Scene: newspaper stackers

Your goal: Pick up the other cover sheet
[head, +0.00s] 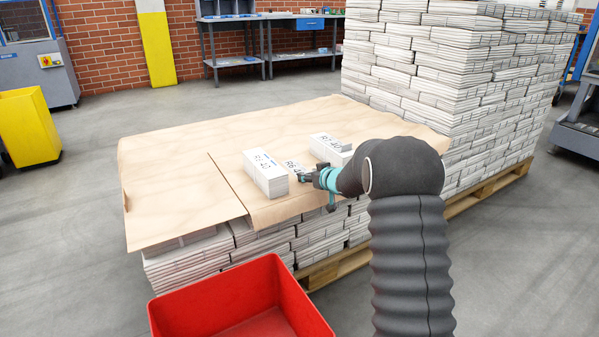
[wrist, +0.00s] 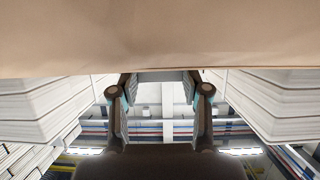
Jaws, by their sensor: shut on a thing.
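A white cover sheet marked R6 40 (head: 293,166) shows between two white bundles on the brown paper. The left bundle (head: 268,182) is marked R5 40 and the right bundle (head: 331,150) is marked R7 40. My gripper (head: 304,178) reaches in from the right at the front end of the R6 sheet and is shut on it. The lower part of the R6 sheet is hidden, so its thickness is unclear. In the wrist view my gripper (wrist: 160,90) sits between pale bundle sides, with something pale between its fingers.
The brown paper (head: 160,160) covers a low stack of papers. A tall stack (head: 440,80) on a wooden pallet (head: 490,188) stands at the right. A red bin (head: 215,290) is at the front. Bare floor lies to the left, with a yellow bin (head: 28,125).

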